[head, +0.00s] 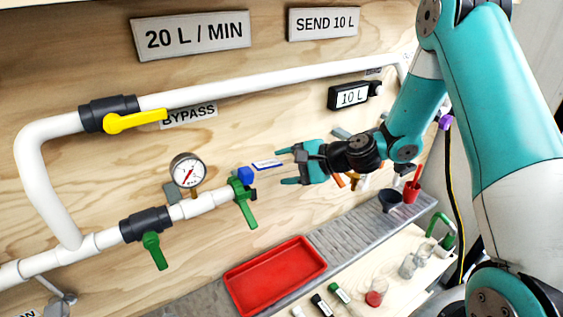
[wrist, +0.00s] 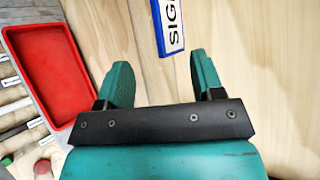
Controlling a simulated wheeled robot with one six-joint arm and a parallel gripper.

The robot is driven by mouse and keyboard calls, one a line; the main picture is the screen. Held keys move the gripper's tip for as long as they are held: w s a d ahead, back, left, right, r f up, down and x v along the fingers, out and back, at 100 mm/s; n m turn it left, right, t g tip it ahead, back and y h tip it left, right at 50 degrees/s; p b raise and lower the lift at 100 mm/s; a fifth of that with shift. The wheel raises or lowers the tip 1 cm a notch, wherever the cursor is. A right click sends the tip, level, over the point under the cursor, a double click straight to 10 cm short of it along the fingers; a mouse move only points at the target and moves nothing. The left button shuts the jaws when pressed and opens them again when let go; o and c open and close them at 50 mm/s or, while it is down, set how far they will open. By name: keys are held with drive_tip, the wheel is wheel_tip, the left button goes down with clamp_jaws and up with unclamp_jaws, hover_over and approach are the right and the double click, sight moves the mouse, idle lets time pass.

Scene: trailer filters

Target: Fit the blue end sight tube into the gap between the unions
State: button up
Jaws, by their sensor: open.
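My gripper (head: 285,166) is open and empty in front of the plywood panel, its fingers pointing left. In the wrist view its two teal fingers (wrist: 161,65) stand apart with bare wood between them. A blue piece (head: 245,175) sits at the right end of the lower white pipe, beside a green-handled valve (head: 242,198). A blue-edged white label (head: 267,164) is on the panel between the blue piece and my fingers; it shows in the wrist view (wrist: 168,25), reading "SIG". I cannot pick out the sight tube. My gripper and arm hide part of the pipe line to the right.
A red tray (head: 275,274) rests below on a grey ledge. Several small bottles and jars, a dark cup (head: 391,201) and a red cup (head: 411,191) stand to the right. A pressure gauge (head: 187,171) and yellow-handled valve (head: 135,121) are left.

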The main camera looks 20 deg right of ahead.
drive_tip(key=shift+f, duration=0.1)
drive_tip(key=c, duration=0.9)
drive_tip(key=shift+c, duration=0.2)
